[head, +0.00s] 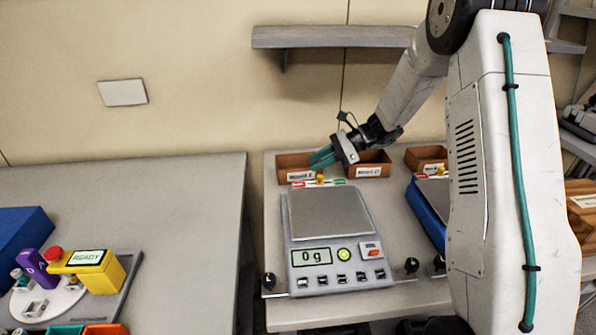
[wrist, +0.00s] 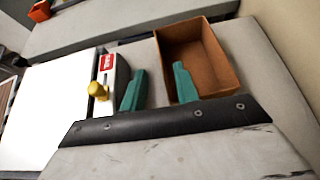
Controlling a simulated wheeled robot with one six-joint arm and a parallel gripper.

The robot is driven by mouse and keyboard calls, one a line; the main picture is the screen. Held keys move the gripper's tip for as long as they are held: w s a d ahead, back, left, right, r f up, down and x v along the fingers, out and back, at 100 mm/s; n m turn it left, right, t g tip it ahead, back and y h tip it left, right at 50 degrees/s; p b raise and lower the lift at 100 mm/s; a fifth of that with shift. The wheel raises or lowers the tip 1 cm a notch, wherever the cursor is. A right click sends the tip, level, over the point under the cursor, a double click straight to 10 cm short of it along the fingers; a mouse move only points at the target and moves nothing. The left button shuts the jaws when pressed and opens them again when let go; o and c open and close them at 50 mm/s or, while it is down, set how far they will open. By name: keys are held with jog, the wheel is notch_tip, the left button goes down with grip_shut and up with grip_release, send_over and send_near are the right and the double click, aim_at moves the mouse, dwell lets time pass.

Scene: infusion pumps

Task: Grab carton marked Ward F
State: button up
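Small brown open cartons with white labels stand at the back of the scale table in the head view: a left carton (head: 284,160), a middle carton (head: 381,156) and a right carton (head: 412,153). Their label print is too small for me to tell surely which says Ward F. My gripper (head: 320,157) is at the right end of the left carton, with its teal fingers pointing left. An empty brown carton (wrist: 218,50) lies just beyond the right finger.
A scale (head: 328,212) reading 0 g stands in front of the cartons. A yellow knob (wrist: 98,90) is close to the left finger. A blue device (head: 428,205) is at right, and a shelf (head: 330,36) hangs above.

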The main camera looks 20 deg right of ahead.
jog(key=x, duration=0.4)
jog(key=shift+w+a+f, duration=0.15)
jog(key=shift+a+f, duration=0.1)
jog(key=shift+f, duration=0.1)
grip_shut()
